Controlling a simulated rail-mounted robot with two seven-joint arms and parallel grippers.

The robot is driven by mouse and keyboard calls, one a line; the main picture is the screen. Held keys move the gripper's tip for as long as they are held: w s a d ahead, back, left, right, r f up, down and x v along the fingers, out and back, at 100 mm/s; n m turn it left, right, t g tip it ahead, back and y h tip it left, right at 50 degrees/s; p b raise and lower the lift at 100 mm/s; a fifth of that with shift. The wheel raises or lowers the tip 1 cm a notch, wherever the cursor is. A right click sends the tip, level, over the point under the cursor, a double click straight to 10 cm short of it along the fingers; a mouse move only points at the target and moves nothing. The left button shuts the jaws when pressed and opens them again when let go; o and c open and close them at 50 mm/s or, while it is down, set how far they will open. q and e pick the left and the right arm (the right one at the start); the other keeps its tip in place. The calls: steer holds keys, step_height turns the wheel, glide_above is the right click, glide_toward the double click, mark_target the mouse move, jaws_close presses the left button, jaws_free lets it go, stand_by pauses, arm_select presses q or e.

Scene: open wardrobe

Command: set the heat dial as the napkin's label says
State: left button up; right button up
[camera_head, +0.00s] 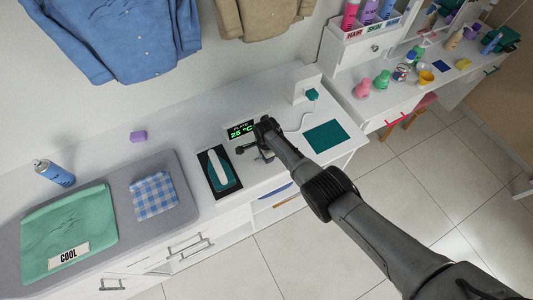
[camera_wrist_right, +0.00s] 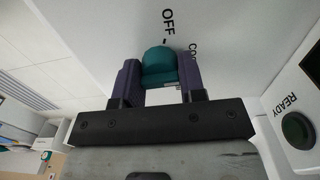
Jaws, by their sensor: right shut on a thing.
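The teal heat dial (camera_wrist_right: 163,68) sits between the two dark fingers of my right gripper (camera_wrist_right: 160,82), which is shut on it. "OFF" is printed beside the dial, and a partly hidden word starting "CO" is next to a finger. I cannot tell where the dial's pointer stands. In the head view my right gripper (camera_head: 258,142) hides the dial. A blue checked napkin (camera_head: 154,195) lies on the ironing pad with no readable label. My left gripper is out of view.
A display (camera_head: 241,130) reads 25 °C. A teal and white iron (camera_head: 218,170) lies on a dark rest close to my right gripper. A "READY" lamp (camera_wrist_right: 297,129) looks dark. A teal mat (camera_head: 326,136) lies right.

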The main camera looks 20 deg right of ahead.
steer(key=shift+m, duration=0.3)
stand_by(0.4)
steer(key=o, duration=0.9)
step_height(320, 180, up, 6)
steer(key=p, duration=0.4)
steer(key=shift+r, duration=0.1)
step_height(320, 180, up, 8)
steer(key=shift+f+p, duration=0.15)
steer(key=shift+p, duration=0.95)
